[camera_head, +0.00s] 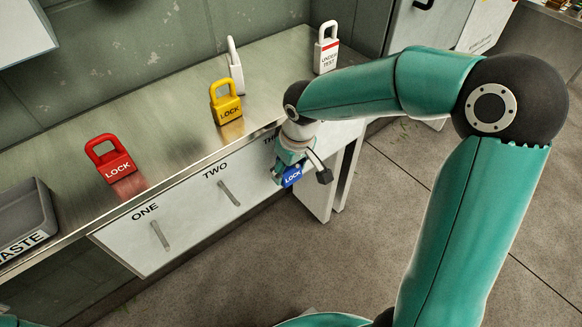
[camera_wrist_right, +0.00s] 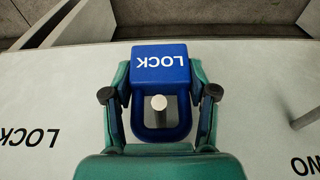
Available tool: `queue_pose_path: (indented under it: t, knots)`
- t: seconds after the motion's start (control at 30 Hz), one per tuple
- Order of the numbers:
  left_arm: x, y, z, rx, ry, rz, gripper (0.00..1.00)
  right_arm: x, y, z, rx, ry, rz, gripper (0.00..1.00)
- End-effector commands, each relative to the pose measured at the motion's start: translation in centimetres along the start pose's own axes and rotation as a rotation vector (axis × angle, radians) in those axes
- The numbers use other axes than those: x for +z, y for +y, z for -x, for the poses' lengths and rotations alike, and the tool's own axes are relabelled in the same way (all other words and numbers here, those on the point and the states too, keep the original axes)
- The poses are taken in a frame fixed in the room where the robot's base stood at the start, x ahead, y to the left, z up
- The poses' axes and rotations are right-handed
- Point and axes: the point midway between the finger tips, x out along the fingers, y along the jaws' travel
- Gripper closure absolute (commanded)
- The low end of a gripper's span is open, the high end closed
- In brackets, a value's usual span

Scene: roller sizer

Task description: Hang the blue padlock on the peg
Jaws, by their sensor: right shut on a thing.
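The blue padlock (camera_head: 292,177) hangs from my right gripper (camera_head: 300,176) at the front panel's right end, body down. In the right wrist view the blue padlock (camera_wrist_right: 160,68) sits between the two fingers of the right gripper (camera_wrist_right: 159,94), which is shut on it. The round end of a grey peg (camera_wrist_right: 159,102) shows inside the shackle's opening. How far the peg reaches through the shackle is not clear. In the head view the gripper hides the peg. My left gripper is out of view.
On the counter (camera_head: 170,120) stand a red padlock (camera_head: 113,166), a yellow padlock (camera_head: 228,108), a white padlock (camera_head: 235,70) and an "under test" padlock (camera_head: 327,54). A grey waste bin (camera_head: 25,215) is at the left.

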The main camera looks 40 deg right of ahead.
Motion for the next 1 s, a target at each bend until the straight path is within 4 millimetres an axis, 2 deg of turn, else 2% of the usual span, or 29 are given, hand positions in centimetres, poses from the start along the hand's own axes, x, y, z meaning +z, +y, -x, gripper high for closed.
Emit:
queue_pose_path:
  t: [0.3,0.33,0.5,0.83,1.0]
  knots:
    - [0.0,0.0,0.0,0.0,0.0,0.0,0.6,0.0,0.0,0.0,0.0,0.0,-0.001,0.79]
    - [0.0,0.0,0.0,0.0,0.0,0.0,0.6,0.0,0.0,0.0,0.0,0.0,-0.001,0.41]
    - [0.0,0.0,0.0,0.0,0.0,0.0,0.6,0.0,0.1,0.0,0.0,0.0,-0.001,0.13]
    - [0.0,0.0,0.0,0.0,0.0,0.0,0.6,0.1,0.1,0.1,0.0,0.0,-0.002,0.13]
    - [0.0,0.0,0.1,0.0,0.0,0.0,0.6,0.0,0.1,1.2,0.001,0.003,-0.002,0.13]
